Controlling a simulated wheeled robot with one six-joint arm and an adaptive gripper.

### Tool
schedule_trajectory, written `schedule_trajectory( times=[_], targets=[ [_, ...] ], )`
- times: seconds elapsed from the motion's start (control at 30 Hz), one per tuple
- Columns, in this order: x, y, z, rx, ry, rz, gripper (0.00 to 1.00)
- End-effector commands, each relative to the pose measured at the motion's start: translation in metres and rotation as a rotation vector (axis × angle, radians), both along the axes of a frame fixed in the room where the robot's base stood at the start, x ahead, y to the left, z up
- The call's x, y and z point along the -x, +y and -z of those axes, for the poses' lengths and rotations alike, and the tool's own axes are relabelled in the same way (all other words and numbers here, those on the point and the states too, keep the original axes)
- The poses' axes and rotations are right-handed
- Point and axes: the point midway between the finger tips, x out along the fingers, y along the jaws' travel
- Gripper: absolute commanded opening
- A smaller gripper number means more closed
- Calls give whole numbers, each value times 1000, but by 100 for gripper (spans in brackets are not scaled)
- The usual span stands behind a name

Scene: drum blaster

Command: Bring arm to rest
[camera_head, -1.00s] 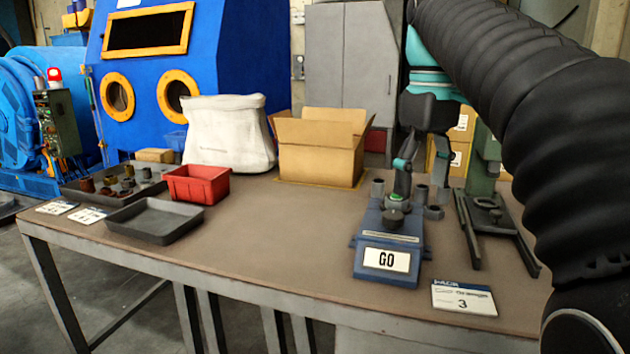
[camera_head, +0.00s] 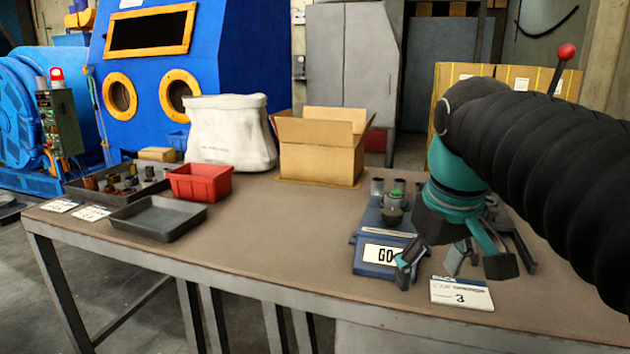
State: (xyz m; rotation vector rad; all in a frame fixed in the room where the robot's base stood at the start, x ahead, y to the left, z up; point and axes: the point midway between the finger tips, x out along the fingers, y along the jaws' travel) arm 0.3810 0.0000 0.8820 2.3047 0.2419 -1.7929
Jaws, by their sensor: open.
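My gripper (camera_head: 432,268) is open, its dark fingers spread and pointing down. It hangs over the right part of the table, in front of the blue gauge device (camera_head: 376,252) with the "GO" display, and hides that device's right side. Nothing shows between the fingers. My arm comes in from the right edge in a black ribbed sleeve, with a teal wrist above the gripper.
The table (camera_head: 270,240) is clear in the middle. A card (camera_head: 461,293) marked 3 lies just below the gripper. A cardboard box (camera_head: 318,150), white sack (camera_head: 230,135), red bin (camera_head: 199,183), empty grey tray (camera_head: 157,219) and parts tray (camera_head: 75,192) stand farther left.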

Motion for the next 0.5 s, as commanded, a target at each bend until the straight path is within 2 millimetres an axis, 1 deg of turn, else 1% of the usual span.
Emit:
schedule_trajectory(
  times=[0.03, 0.3, 0.4, 0.5],
  targets=[
    [13, 0, 16, -7, -25, 27, 72],
    [60, 0, 105, -60, -166, 172, 72],
    [73, 0, 131, -77, -203, 211, 72],
    [81, 0, 149, -89, -228, 235, 72]
  ],
)
